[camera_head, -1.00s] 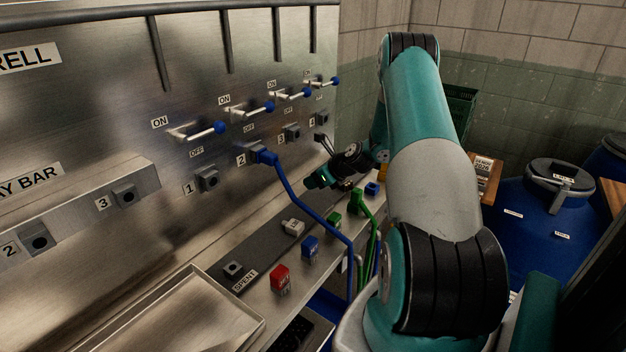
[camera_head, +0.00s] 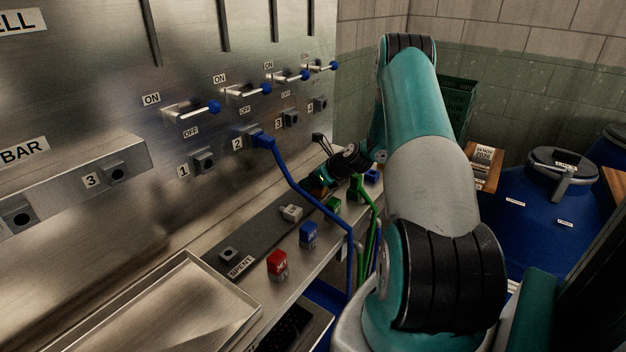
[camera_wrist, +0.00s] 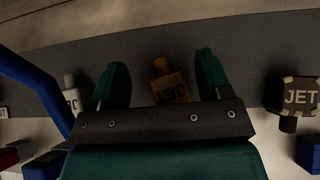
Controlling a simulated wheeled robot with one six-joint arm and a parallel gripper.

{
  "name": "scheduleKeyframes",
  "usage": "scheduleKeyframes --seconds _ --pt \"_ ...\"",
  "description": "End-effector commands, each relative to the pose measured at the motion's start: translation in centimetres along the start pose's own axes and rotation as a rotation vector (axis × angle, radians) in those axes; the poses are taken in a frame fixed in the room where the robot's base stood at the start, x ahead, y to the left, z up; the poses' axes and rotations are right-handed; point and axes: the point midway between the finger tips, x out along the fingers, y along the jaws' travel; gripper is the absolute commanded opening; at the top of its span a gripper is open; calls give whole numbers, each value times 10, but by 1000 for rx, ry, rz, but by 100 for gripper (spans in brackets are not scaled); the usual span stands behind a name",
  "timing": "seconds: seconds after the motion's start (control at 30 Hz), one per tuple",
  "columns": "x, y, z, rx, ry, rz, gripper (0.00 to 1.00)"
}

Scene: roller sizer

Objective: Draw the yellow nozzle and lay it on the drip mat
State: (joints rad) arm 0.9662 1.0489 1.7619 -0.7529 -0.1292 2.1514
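In the wrist view a yellow-orange nozzle (camera_wrist: 171,89) with a label shows between the two spread fingers of my gripper (camera_wrist: 162,76). Its lower part is hidden behind the gripper's crossbar. I cannot tell its distance from the fingers; neither finger visibly touches it. In the head view my gripper (camera_head: 320,178) is low over the shelf, close to the panel, and the yellow nozzle is not clearly visible there. A dark mat-like strip (camera_head: 262,236) with a SPENT label runs along the shelf; I cannot tell whether it is the drip mat.
A pale nozzle (camera_head: 291,213) lies on the strip. Red (camera_head: 277,264), blue (camera_head: 308,235) and green blocks line the shelf edge. A blue hose (camera_head: 308,196) hangs from socket 2. A dark JET nozzle (camera_wrist: 300,95) is right of my gripper. An empty tray (camera_head: 165,315) is front left.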

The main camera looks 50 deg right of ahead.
Motion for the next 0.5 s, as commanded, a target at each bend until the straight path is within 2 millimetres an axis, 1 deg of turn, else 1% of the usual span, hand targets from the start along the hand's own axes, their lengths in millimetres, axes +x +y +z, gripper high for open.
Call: scheduleKeyframes --seconds 0.17,0.27,0.37,0.47,0.5 --pt "0 0 0 0 0 0 71" --pt "-5 0 -1 1 0 -1 71" --pt "-17 -1 -1 1 0 -3 71" --pt "-38 -2 -2 2 0 -5 71" --pt "-48 -2 -2 2 0 -5 71"
